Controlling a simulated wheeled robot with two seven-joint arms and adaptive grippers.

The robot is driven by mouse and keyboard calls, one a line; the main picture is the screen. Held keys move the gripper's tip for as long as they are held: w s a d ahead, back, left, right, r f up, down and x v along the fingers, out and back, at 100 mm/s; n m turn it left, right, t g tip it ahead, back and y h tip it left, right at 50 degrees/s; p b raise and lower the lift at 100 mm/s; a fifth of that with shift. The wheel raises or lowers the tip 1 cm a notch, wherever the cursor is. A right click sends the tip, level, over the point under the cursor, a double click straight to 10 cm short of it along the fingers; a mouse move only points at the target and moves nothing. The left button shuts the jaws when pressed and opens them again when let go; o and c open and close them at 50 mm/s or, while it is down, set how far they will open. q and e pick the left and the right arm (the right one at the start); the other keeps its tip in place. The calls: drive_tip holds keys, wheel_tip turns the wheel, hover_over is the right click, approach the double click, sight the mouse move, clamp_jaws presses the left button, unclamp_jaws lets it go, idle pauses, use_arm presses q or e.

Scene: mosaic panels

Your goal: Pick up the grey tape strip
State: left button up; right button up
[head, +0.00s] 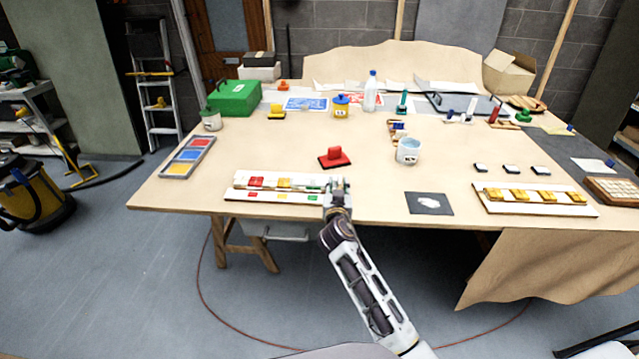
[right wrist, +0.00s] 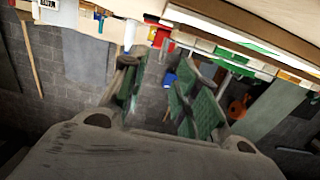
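I cannot make out a grey tape strip for certain in either view. My right gripper (head: 338,184) is at the table's front edge, at the right end of a pale mosaic panel (head: 232,196) with red, yellow and green pieces. The gripper and arm hide the panel's right end in the head view. My left gripper is in neither view.
Another panel with yellow pieces (head: 535,198) is farther right. The table middle is mostly clear.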

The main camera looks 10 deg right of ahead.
drive_tip(key=shift+p+x, duration=0.4)
drive_tip(key=shift+x, duration=1.9)
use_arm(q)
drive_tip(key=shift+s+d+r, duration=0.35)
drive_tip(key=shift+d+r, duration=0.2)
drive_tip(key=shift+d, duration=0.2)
use_arm(e)
drive_tip(key=shift+w+f, duration=0.1)
drive_tip(key=shift+w, duration=0.1)
clamp_jaws()
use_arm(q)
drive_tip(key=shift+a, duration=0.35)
